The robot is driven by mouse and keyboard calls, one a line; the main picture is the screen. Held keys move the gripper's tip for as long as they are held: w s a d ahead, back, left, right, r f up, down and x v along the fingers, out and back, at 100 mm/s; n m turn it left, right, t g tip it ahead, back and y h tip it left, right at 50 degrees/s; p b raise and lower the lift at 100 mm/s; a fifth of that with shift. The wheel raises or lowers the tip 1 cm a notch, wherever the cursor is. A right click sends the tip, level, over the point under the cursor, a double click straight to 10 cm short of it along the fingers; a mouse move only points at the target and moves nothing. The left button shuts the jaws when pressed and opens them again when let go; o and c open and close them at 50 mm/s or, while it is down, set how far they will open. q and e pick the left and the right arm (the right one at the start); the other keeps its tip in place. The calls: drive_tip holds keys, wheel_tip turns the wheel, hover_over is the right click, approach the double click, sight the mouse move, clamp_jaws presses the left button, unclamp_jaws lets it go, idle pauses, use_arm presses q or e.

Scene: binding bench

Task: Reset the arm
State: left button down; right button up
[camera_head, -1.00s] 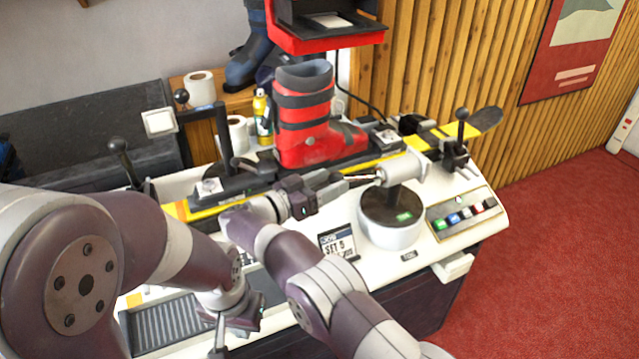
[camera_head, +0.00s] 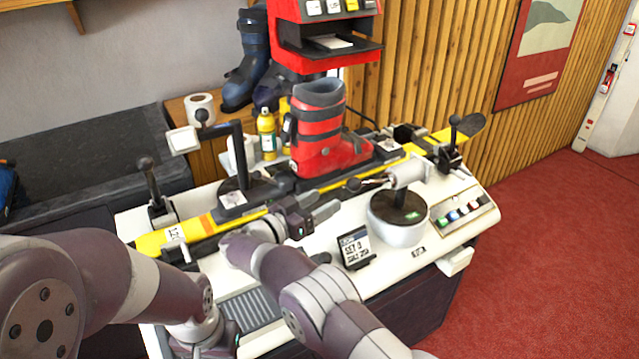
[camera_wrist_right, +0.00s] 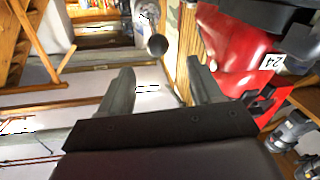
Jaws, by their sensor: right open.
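My right gripper (camera_head: 325,211) is over the bench, in front of the ski and left of the grey tool on the round stand. In the right wrist view its two fingers (camera_wrist_right: 163,92) are apart with nothing between them. My left arm comes in from the left; its gripper (camera_head: 228,343) is low at the picture's bottom edge, partly cut off, and its jaws cannot be made out.
A red boot (camera_head: 318,130) stands on the yellow ski (camera_head: 213,221) along the bench; it also fills the wrist view's upper right (camera_wrist_right: 235,50). A small display (camera_head: 355,247) and a button panel (camera_head: 463,212) are at the front. Red carpet (camera_head: 540,250) lies clear at right.

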drive_tip(key=w+d+r+n+t+y+p, duration=0.3)
drive_tip(key=w+d+r+n+t+y, duration=0.15)
drive_tip(key=w+r+y, duration=0.35)
drive_tip(key=s+d+f+n+g+y+p, duration=0.1)
drive_tip(key=s+d+g, duration=0.4)
drive_tip(key=s, duration=0.8)
drive_tip(key=s+d+f+g+y+p, duration=0.1)
drive_tip(key=s+d+f+g, duration=0.3)
drive_tip(key=s, duration=1)
drive_tip(key=s+d+f+n+g+y+p, duration=0.1)
drive_tip(key=s+d+f+g+y, duration=0.2)
drive_tip(key=s, duration=1.1)
drive_tip(key=d+g, duration=0.3)
drive_tip(key=d, duration=0.1)
drive_tip(key=shift+d+f+n+g, duration=0.15)
drive_tip(key=shift+d+n+g, duration=0.2)
drive_tip(key=shift+d, duration=0.05)
